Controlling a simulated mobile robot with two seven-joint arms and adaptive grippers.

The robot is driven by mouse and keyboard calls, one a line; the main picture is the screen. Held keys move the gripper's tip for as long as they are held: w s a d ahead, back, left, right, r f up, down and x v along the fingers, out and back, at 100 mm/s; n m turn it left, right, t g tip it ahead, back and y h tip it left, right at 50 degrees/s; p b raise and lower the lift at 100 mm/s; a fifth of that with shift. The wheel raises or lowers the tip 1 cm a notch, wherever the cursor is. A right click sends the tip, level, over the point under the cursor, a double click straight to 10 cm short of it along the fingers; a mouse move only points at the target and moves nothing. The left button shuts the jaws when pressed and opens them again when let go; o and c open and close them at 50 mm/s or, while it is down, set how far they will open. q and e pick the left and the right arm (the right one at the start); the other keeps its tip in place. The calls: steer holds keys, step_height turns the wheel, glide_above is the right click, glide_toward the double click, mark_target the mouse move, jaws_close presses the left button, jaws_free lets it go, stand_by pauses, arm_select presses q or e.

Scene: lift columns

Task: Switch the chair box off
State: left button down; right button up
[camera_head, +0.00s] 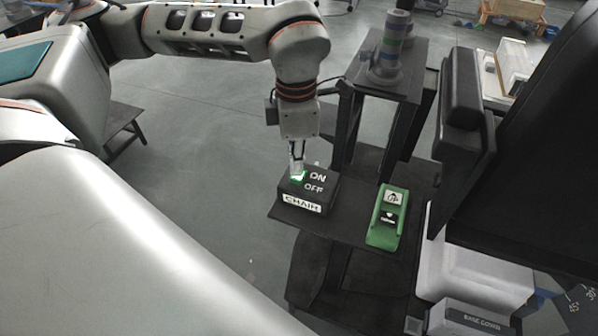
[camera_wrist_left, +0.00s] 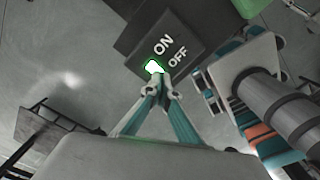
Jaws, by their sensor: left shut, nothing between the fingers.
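The chair box (camera_head: 322,197) is a small black box with a white CHAIR label on its front and ON and OFF printed on top. It stands on a dark shelf in the head view, and its top also shows in the left wrist view (camera_wrist_left: 192,42). Its switch (camera_wrist_left: 154,67) glows green beside the lettering. My left gripper (camera_head: 297,172) points down with its fingers shut and empty, the tips at the switch. Whether they touch it I cannot tell; the fingers partly cover the switch. My right gripper is not in view.
A green device (camera_head: 386,222) with a white label sits right of the box on the same dark shelf (camera_head: 345,227). A dark post and a raised platform (camera_head: 388,80) with a banded cylinder stand behind. Large black padded parts (camera_head: 462,115) rise at the right.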

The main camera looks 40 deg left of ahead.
mark_target(296, 178)
arm_select(q)
steer(key=shift+f+b, duration=0.45)
steer(key=shift+f, duration=0.65)
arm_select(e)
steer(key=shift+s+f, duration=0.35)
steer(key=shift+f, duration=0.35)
arm_select(q)
steer(key=shift+r+p, duration=1.3)
steer(key=shift+r, duration=0.6)
steer(key=shift+r+p, duration=1.15)
steer(key=shift+r, duration=0.55)
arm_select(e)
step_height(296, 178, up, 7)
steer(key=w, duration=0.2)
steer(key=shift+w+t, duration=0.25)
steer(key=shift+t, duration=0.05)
arm_select(q)
steer(key=shift+f, duration=0.1)
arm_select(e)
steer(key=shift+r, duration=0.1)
